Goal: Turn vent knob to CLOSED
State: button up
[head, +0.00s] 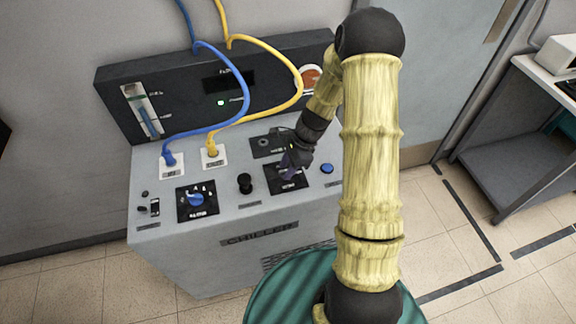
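The grey chiller cabinet (210,232) has a sloped control top. My gripper (291,163) is dark and points down over a square black dial plate (277,184) right of the middle of the top. It covers most of that plate, so any knob there is hidden, and I cannot tell whether the fingers touch one. Another black dial plate at the left carries a blue knob (195,199) with white marks around it. The plate labels are too small to read, so I cannot tell for sure which is the vent knob.
Blue (243,108) and yellow (296,92) hoses loop from the top ports upward, left of my arm. A black knob (245,183) and a blue button (327,169) flank the covered plate. A dark upright panel (115,98) stands behind.

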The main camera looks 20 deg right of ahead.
grip_shut()
jog(key=shift+n, duration=0.3)
jog(key=shift+w+r+n+g+p, duration=0.1)
jog(key=shift+n+g+p, duration=0.3)
jog(key=shift+n+p, duration=0.25)
jog(key=n+g+p, duration=0.1)
jog(key=n, duration=0.3)
jog(key=shift+w+h, duration=0.15)
jog(key=shift+h, duration=0.15)
jog(key=n, duration=0.2)
jog(key=n+g+h, duration=0.1)
jog(key=n+g+p, duration=0.1)
jog(key=n, duration=0.1)
jog(key=shift+w+a+n, duration=0.2)
jog(key=shift+a+n, duration=0.05)
jog(key=shift+n, duration=0.1)
jog(key=n+h, duration=0.1)
jog(key=n, duration=0.2)
jog(key=n+h, duration=0.1)
jog(key=n, duration=0.2)
jog(key=shift+a+g+h, duration=0.2)
jog(key=shift+g+h, duration=0.1)
jog(key=shift+h, duration=0.1)
jog(key=shift+n, duration=0.3)
